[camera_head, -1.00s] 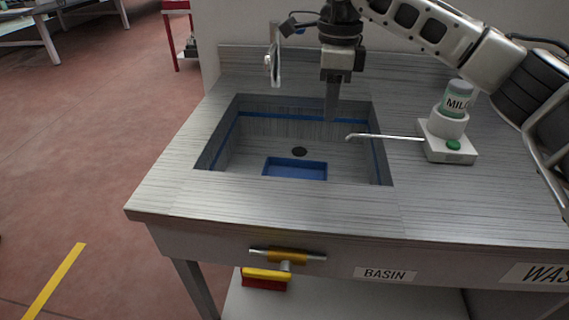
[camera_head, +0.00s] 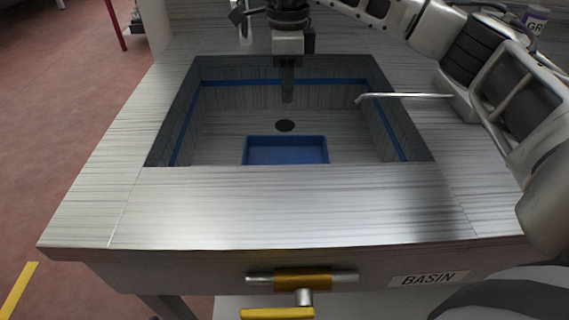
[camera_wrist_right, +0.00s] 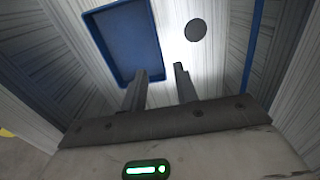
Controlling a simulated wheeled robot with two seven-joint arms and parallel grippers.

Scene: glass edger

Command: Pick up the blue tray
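The blue tray (camera_head: 286,151) lies on the floor of the sunken basin (camera_head: 400,166), near its front wall, which hides the tray's near edge. It is a shallow rectangular tray and looks empty. In the right wrist view the tray (camera_wrist_right: 126,40) shows at the upper left, beyond the fingers. My right gripper (camera_head: 287,98) points down into the basin, above and behind the tray and apart from it. In the right wrist view its two fingers (camera_wrist_right: 159,82) stand apart with nothing between them. My left gripper is not in any view.
A dark round drain (camera_head: 285,126) is in the basin floor behind the tray. A thin metal spout (camera_head: 408,95) reaches over the basin from the right. A yellow-and-metal handle (camera_head: 302,279) sits on the counter front. The counter (camera_head: 300,205) before the basin is bare.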

